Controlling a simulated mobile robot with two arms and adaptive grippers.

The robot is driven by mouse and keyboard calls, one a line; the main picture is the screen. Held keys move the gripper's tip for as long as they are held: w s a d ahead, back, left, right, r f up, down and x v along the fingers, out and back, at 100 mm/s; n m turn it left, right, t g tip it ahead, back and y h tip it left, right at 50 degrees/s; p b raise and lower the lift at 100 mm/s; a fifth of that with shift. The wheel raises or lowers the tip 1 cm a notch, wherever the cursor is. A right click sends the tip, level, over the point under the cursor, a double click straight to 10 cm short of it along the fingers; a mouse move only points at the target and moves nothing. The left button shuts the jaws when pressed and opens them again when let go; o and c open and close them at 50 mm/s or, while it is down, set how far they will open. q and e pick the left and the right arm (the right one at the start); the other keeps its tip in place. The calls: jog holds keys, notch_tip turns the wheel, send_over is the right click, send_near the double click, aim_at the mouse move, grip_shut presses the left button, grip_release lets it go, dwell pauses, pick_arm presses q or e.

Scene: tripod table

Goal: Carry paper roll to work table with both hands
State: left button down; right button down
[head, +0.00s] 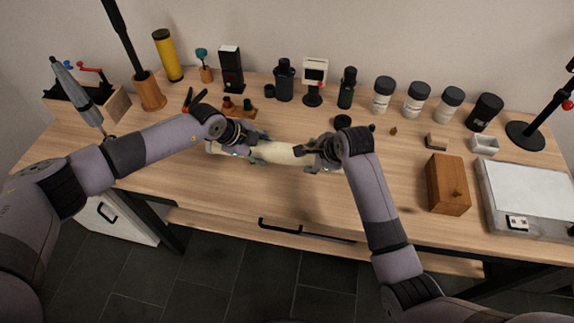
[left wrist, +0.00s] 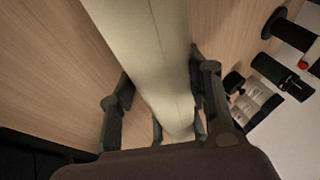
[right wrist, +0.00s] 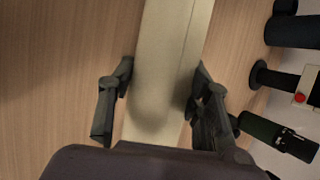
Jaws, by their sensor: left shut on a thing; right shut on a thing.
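The paper roll (head: 278,153) is a long cream cylinder lying left to right over the wooden work table (head: 250,205), near its middle. I cannot tell whether it touches the table top. My left gripper (head: 248,150) is shut on the roll near its left end. In the left wrist view the roll (left wrist: 150,50) runs between the fingers of that gripper (left wrist: 160,105). My right gripper (head: 318,156) is shut on the roll near its right end. In the right wrist view the roll (right wrist: 172,50) passes between the fingers of that gripper (right wrist: 160,90). My arms hide parts of the roll's ends.
Bottles and jars (head: 383,95) line the table's back edge. A small two-post wooden stand (head: 238,111) is just behind the roll. A wooden box (head: 447,185) and a white-topped device (head: 530,190) stand at right. The front middle of the table is bare.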

pick_arm(q)
jog(key=shift+w+f, duration=0.1)
jog(key=shift+f, duration=0.2)
pick_arm(e)
jog(key=shift+f, duration=0.35)
pick_arm(q)
jog(key=c, duration=1.3)
grip_release()
jog(key=shift+f, duration=0.1)
pick_arm(e)
jog(key=c, duration=1.3)
grip_release()
jog(key=shift+f, duration=0.1)
pick_arm(q)
jog(key=o, duration=0.5)
jog(key=shift+c, duration=0.2)
pick_arm(e)
jog(key=o, duration=0.5)
jog(key=shift+c, duration=0.2)
jog(key=shift+s, duration=0.1)
